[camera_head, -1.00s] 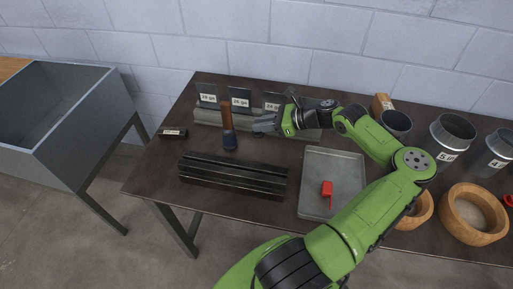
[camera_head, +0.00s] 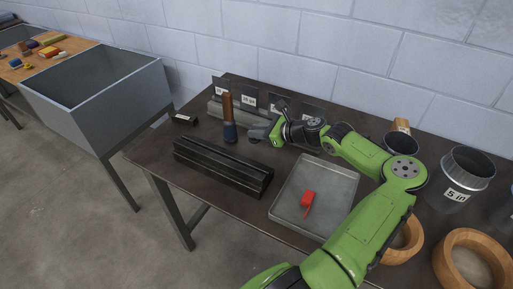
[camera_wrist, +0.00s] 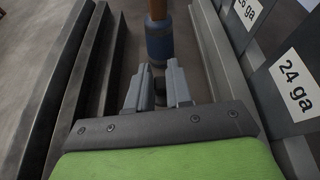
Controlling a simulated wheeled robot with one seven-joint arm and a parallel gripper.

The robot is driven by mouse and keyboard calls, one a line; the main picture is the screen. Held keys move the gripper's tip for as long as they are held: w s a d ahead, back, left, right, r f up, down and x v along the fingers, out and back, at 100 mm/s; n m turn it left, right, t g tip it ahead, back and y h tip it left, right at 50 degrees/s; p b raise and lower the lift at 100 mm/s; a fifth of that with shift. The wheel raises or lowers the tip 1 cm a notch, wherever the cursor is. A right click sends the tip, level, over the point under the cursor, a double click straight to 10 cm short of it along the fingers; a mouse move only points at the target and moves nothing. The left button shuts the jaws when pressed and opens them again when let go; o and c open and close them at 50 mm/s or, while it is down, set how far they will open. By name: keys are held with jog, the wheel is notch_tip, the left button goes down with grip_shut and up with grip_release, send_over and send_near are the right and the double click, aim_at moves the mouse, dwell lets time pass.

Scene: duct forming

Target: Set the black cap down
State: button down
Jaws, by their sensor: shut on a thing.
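My gripper (camera_head: 257,131) is over the table between the black ridged bar and the labelled plates, just right of an upright mallet. In the wrist view its two grey fingers (camera_wrist: 158,90) are close together, with a small dark piece (camera_wrist: 160,86) between them. This looks like the black cap, mostly hidden by the fingers. In the head view the cap cannot be made out. I cannot tell whether it touches the table.
The mallet (camera_head: 229,132) stands on its blue head just ahead of the fingers. A black ridged bar (camera_head: 222,166) lies in front, and labelled gauge plates (camera_head: 249,100) stand behind. A tray (camera_head: 337,183) with a red item (camera_head: 308,198) is right. A small black labelled block (camera_head: 185,119) sits left.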

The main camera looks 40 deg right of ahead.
aim_at(259, 141)
jog(key=shift+s+f+b, duration=0.15)
jog(key=shift+f+b, duration=0.3)
jog(key=shift+f, duration=1.7)
jog(key=shift+f, duration=0.1)
jog(key=c, duration=1)
grip_release()
jog(key=shift+c, duration=0.2)
jog(key=shift+s+d, duration=0.1)
jog(key=p+v, duration=0.2)
jog(key=v, duration=0.9)
jog(key=shift+s+r, duration=0.3)
jog(key=shift+s, duration=0.15)
